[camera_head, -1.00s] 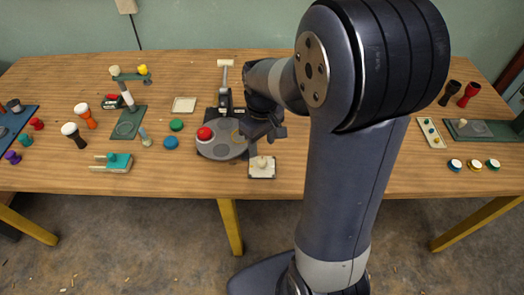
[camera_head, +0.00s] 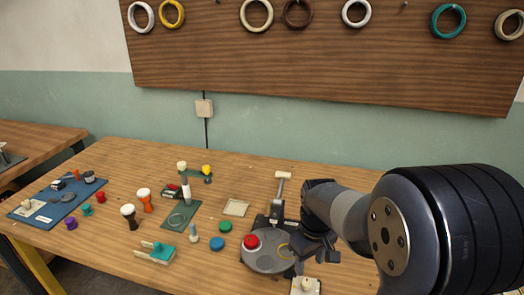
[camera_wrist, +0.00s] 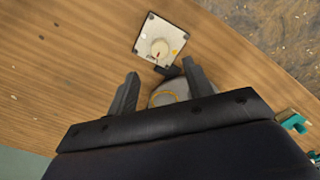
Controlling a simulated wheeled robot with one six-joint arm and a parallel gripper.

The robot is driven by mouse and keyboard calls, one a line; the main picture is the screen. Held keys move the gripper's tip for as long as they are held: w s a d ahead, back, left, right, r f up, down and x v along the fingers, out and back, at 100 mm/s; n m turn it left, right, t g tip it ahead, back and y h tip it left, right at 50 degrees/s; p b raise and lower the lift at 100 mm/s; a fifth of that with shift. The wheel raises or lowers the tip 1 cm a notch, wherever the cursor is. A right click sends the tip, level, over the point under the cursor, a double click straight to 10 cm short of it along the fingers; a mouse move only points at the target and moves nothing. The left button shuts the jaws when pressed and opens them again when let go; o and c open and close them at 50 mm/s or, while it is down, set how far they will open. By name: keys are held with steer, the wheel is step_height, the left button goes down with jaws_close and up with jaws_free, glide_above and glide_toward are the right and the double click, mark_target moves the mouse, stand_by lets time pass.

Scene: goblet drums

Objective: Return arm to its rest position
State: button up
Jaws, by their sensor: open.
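My arm reaches in from the right in the head view. My gripper (camera_head: 318,252) hangs at the right edge of a round grey machine (camera_head: 268,262) with a red knob (camera_head: 250,242). In the wrist view the two fingers of my gripper (camera_wrist: 160,85) stand wide apart with nothing between their tips. Behind the fingers part of the grey machine (camera_wrist: 172,90) shows, with a yellow ring mark on it. A small white plate with a pale knob (camera_wrist: 160,45) lies just beyond the fingertips, and it shows at the bottom of the head view (camera_head: 305,287).
The wooden table (camera_head: 110,254) holds goblet drums (camera_head: 145,199), a green stand (camera_head: 182,215), a green disc (camera_head: 226,227), a blue disc (camera_head: 217,244) and a pale tray (camera_head: 236,208). A blue mat (camera_head: 30,209) lies left. A ring board (camera_head: 330,60) hangs on the wall.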

mark_target(307, 281)
step_height(307, 281, down, 8)
steer(key=shift+r, duration=0.15)
stand_by(0.3)
